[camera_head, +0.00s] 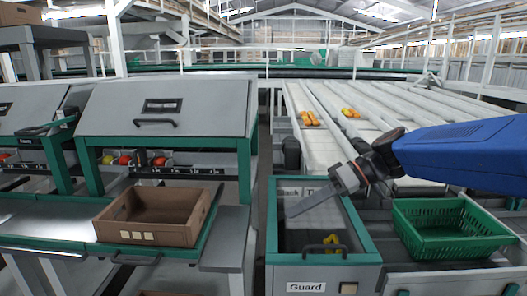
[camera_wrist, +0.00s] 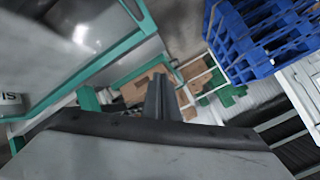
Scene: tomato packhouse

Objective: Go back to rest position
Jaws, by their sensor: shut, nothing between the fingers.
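My gripper (camera_head: 315,201) is at the end of my blue arm, which reaches in from the right in the head view. Its long grey fingers are shut and hold nothing. They point down and left over the green-framed guard box (camera_head: 372,237) with the "Guard" label. I cannot tell if the fingertips touch the box's clear top. In the wrist view the closed fingers (camera_wrist: 160,98) show in the middle, pointing away from the camera.
A brown cardboard box (camera_head: 190,232) sits on the left bench. An empty green crate (camera_head: 425,247) stands right of the guard box. White conveyor lanes (camera_head: 330,130) with orange tomatoes run behind. Blue pallets (camera_wrist: 262,40) show in the wrist view. A narrow gap separates bench and guard box.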

